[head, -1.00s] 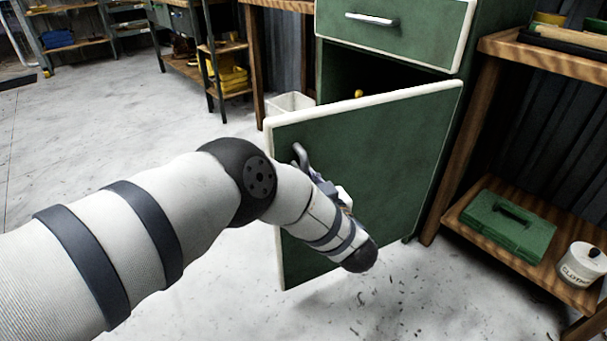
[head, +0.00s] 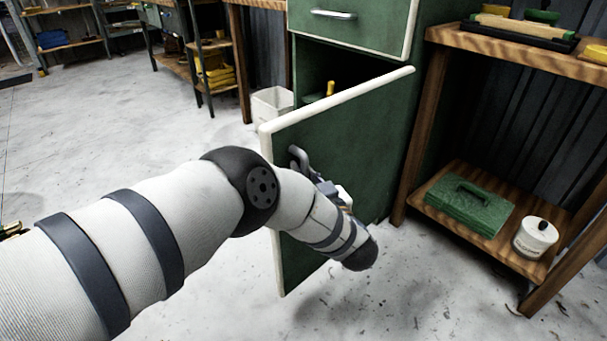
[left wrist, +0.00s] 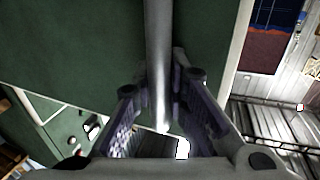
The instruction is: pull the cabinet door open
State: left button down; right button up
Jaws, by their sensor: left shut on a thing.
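The green cabinet door (head: 340,135) with a white edge stands swung open from the green cabinet (head: 352,32). The dark inside of the cabinet shows above it, with a small yellow thing (head: 330,88) in it. My left gripper (head: 305,165) is at the door's front face, near its free edge, partly hidden by my own arm. In the left wrist view, the fingers of my left gripper (left wrist: 168,95) are closed around the metal bar handle (left wrist: 159,60) of the door. My right gripper is in neither view.
A wooden shelf unit (head: 436,110) stands right of the cabinet, with a green toolbox (head: 468,207) and a white canister (head: 535,238) on its lower board. A white bin (head: 271,105) stands behind the door. Floor (head: 110,130) to the left is clear.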

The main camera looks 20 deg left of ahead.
pick_arm(q)
jog(key=shift+s+f, duration=0.1)
dwell(0.3)
jog(key=c, duration=1.6)
grip_release()
jog(key=shift+o, duration=0.2)
jog(key=v, duration=1.2)
